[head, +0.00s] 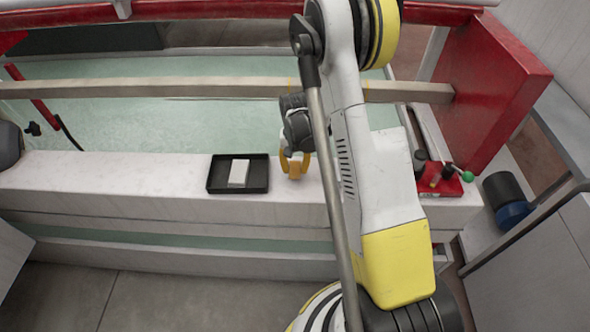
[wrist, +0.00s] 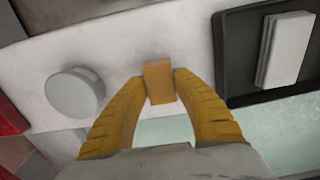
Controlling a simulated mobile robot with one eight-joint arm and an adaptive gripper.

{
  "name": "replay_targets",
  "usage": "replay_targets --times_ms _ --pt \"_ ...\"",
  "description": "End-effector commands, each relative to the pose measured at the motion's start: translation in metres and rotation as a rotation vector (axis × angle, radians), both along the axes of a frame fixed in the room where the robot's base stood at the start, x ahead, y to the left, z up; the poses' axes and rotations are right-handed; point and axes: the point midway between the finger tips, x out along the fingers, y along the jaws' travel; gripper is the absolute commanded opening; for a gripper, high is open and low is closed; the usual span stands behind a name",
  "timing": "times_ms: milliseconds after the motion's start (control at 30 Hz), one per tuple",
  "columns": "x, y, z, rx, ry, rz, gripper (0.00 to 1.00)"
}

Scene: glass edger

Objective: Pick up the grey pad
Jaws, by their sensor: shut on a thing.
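My gripper (wrist: 160,82) has yellow fingers shut on a small orange-brown block (wrist: 158,81), seen between the fingertips in the wrist view. In the head view my gripper (head: 295,168) is low over the white ledge, just right of the black tray; whether the block touches the ledge I cannot tell. A pale, off-white rectangular pad (head: 238,173), seemingly layered, lies in the tray; it also shows in the wrist view (wrist: 285,48). A round grey disc or short cylinder (wrist: 75,92) stands on the ledge on the other side of my gripper. It is hidden in the head view.
The black tray (head: 216,179) sits on the white ledge (head: 120,180), which is clear to its left. A beam (head: 200,88) crosses behind, above greenish glass.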

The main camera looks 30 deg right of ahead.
Motion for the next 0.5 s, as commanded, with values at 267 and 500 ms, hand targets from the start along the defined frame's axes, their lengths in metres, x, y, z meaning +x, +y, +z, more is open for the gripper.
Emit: replay_targets --times_ms 267,500 --pt "-0.042 -0.020 0.048 0.000 0.000 -0.004 0.15" --pt "-0.087 -0.040 0.076 0.000 0.000 -0.003 0.15"
